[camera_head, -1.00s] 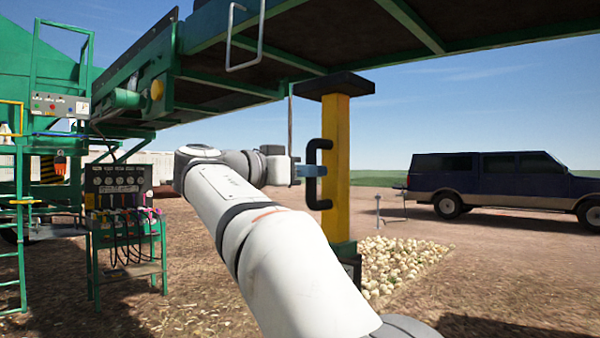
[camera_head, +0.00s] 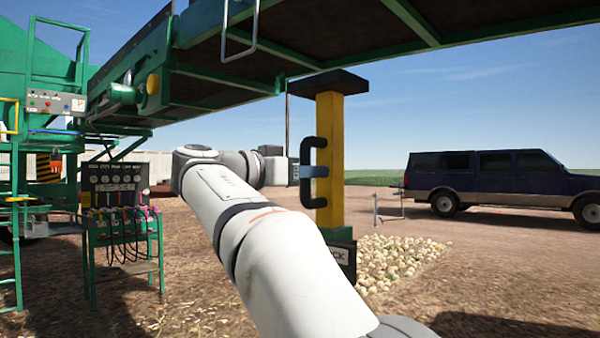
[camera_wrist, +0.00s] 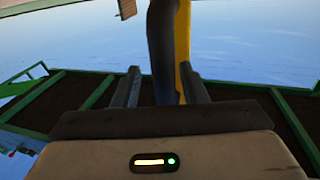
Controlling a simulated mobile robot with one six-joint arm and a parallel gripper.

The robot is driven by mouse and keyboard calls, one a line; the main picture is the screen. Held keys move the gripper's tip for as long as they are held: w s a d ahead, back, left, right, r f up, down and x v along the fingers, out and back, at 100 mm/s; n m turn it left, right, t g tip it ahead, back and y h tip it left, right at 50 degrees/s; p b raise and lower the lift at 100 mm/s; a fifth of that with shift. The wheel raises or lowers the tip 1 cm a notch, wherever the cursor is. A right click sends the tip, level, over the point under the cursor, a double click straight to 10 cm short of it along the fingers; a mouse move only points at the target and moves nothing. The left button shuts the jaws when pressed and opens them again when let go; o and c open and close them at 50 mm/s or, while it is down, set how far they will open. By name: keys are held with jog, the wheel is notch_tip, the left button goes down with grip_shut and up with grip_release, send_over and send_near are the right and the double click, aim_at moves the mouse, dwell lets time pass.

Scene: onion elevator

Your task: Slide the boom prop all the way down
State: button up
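The boom prop (camera_head: 330,115) is a yellow post with a dark flat top plate and a black C-shaped handle (camera_head: 309,144) on its left side. It stands upright under the boom (camera_head: 350,47); I cannot tell whether the plate touches the boom. Its lower end meets a green and dark base (camera_head: 342,257) with a partly hidden label. My gripper (camera_head: 314,171) is at the handle's middle height. In the wrist view the dark handle (camera_wrist: 163,45) passes between my open fingers (camera_wrist: 160,85), near the right one, with a gap on the left.
A pile of onions (camera_head: 395,262) lies behind the base. A hose and gauge stand (camera_head: 120,215) and a green machine (camera_head: 57,75) are at the left. A dark blue vehicle (camera_head: 500,180) is parked at the right.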

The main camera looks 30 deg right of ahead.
jog(key=shift+a, duration=0.15)
jog(key=s+a, duration=0.1)
jog(key=a, duration=0.6)
jog(key=shift+a, duration=0.2)
jog(key=shift+p, duration=0.3)
